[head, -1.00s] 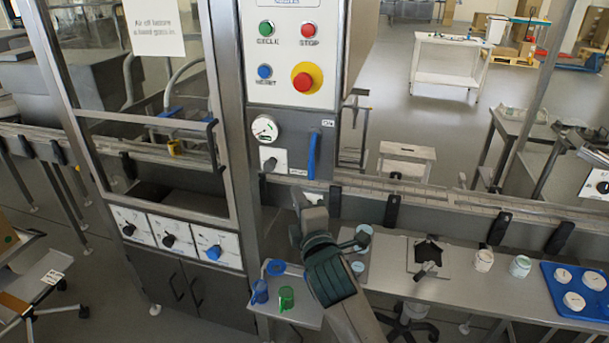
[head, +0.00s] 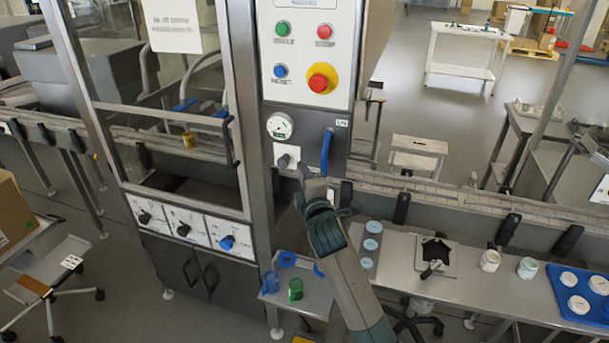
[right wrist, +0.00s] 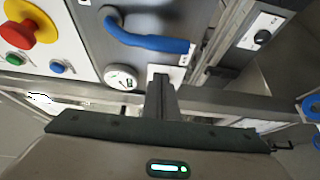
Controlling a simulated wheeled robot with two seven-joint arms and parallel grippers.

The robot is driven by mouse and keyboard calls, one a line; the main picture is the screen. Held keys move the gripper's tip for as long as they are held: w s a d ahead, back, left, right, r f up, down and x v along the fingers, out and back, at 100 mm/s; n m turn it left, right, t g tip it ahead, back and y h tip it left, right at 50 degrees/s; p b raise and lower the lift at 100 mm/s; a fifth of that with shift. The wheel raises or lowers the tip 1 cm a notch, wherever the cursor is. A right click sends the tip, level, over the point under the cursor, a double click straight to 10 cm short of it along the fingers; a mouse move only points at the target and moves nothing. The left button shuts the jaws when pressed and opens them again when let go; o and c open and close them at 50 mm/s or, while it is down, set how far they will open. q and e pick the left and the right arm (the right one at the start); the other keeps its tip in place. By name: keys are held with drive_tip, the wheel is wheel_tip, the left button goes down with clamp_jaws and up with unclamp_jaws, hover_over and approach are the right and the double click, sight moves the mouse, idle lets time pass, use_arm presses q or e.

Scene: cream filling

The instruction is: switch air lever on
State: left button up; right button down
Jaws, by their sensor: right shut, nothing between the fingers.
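The air lever is a blue handle (head: 326,152) on the grey panel under the button box. It hangs straight down from its pivot, with a small ON label (head: 342,123) beside its top. In the right wrist view the blue handle (right wrist: 150,42) lies above the fingers, apart from them. My right gripper (head: 303,172) is shut and empty, just below and left of the lever. In the right wrist view its fingers (right wrist: 160,82) overlap the white knob plate beside the gauge; I cannot tell whether they touch it. My left gripper is out of view.
A round gauge (head: 280,126) and a white plate with a dark knob (head: 287,158) sit left of the lever. The red emergency stop (head: 322,78) is above. A conveyor rail (head: 450,200) runs to the right. A small shelf (head: 312,290) with cups is below.

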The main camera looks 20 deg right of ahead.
sight(326, 155)
drive_tip(key=d, duration=0.1)
drive_tip(key=s+d+p, duration=0.1)
drive_tip(key=d, duration=0.1)
drive_tip(key=shift+s+d, duration=0.15)
drive_tip(key=shift+s, duration=0.15)
